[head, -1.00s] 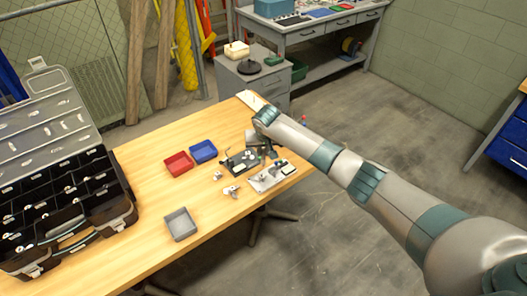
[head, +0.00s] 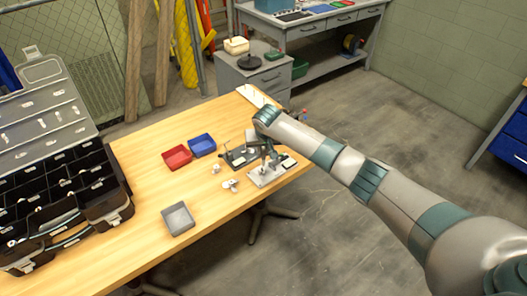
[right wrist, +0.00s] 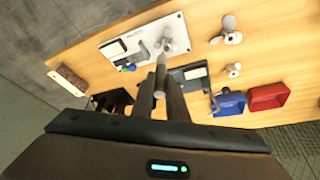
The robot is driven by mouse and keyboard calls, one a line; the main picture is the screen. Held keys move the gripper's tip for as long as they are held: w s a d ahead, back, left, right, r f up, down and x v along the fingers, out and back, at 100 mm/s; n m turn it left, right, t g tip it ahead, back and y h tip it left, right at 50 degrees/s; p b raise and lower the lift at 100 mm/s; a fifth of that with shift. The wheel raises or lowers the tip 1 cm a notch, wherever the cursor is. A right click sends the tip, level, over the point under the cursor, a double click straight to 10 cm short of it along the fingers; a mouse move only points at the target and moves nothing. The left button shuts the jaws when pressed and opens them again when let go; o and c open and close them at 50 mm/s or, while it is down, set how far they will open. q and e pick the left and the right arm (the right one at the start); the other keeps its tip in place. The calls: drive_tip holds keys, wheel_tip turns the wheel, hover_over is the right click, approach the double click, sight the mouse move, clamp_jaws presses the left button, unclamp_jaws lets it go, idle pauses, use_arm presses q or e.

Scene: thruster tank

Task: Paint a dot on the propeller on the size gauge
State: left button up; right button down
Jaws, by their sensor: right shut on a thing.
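My right gripper (head: 268,155) is low over the near right part of the table. In the right wrist view its fingers (right wrist: 161,88) are shut on a slim grey pen-like tool (right wrist: 161,64), whose tip points at the white size gauge plate (right wrist: 156,30). A small metal propeller (right wrist: 176,38) sits on that plate, just beyond the tip. Whether the tip touches it I cannot tell. The gauge also shows in the head view (head: 258,181), partly hidden by my gripper. My left gripper is not in view.
A dark fixture (head: 238,157) stands beside the gauge. Loose propellers (head: 230,185) lie left of it. Red (head: 177,157), blue (head: 203,146) and grey (head: 178,219) trays stand on the table. An open organiser case (head: 70,200) fills the left. The front middle is clear.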

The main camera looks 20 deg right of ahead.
drive_tip(key=shift+f+p, duration=0.25)
drive_tip(key=shift+p, duration=0.25)
idle(0.9)
drive_tip(key=shift+f, duration=0.35)
idle(1.4)
drive_tip(key=shift+s+f, duration=0.15)
idle(2.4)
drive_tip(key=shift+r+p, duration=2.6)
drive_tip(key=shift+p, duration=0.15)
